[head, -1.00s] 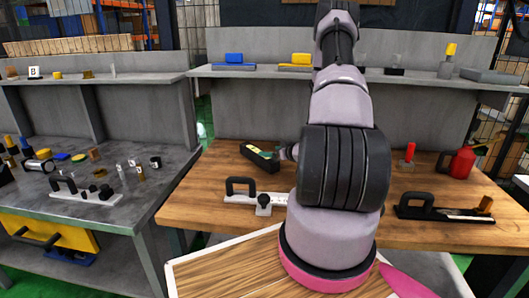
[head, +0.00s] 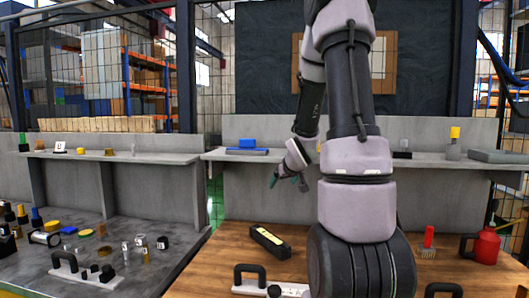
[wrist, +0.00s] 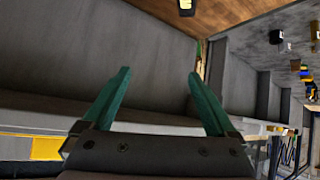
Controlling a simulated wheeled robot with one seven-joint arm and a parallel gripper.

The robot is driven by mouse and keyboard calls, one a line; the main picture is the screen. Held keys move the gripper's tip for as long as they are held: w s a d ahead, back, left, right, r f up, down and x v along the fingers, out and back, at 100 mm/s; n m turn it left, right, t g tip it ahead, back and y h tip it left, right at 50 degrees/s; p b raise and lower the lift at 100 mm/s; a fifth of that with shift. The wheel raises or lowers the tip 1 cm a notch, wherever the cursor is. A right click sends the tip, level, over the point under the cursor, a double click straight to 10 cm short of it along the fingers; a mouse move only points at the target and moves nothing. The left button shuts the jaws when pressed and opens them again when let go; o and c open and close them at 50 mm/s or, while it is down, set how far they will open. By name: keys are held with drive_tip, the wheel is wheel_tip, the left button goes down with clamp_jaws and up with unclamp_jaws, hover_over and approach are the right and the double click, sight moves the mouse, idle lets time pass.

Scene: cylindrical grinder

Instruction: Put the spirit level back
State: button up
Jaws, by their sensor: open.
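The spirit level (head: 270,242), a dark bar with a pale yellow strip on top, lies flat on the wooden bench (head: 225,262), left of my arm. Its end also shows at the top edge of the wrist view (wrist: 186,8). My gripper (head: 287,184) is raised in front of the back panel, above the level and clear of it. In the wrist view my gripper (wrist: 160,76) has its two green fingers wide apart with nothing between them.
A grey shelf (head: 440,160) runs behind the bench, with a blue block (head: 247,144) on it. A black-handled tool (head: 250,272) lies in front of the level. A red brush (head: 428,238) and a red can (head: 486,246) stand at right. A cluttered grey bench is at left.

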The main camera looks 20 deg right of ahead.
drive_tip(key=s+a+r+m+g, duration=0.2)
drive_tip(key=s+a+r, duration=0.7)
drive_tip(key=s+r, duration=0.25)
drive_tip(key=s+a+r+y, duration=0.2)
drive_tip(key=s+a, duration=0.3)
drive_tip(key=s, duration=0.2)
drive_tip(key=s+a+r+m+g+y, duration=0.1)
drive_tip(key=s+a+r+y, duration=0.1)
drive_tip(key=s+a, duration=0.2)
drive_tip(key=s, duration=0.3)
drive_tip(key=shift+s+a+r, duration=0.2)
drive_tip(key=shift+a+r, duration=0.1)
drive_tip(key=shift+a, duration=0.1)
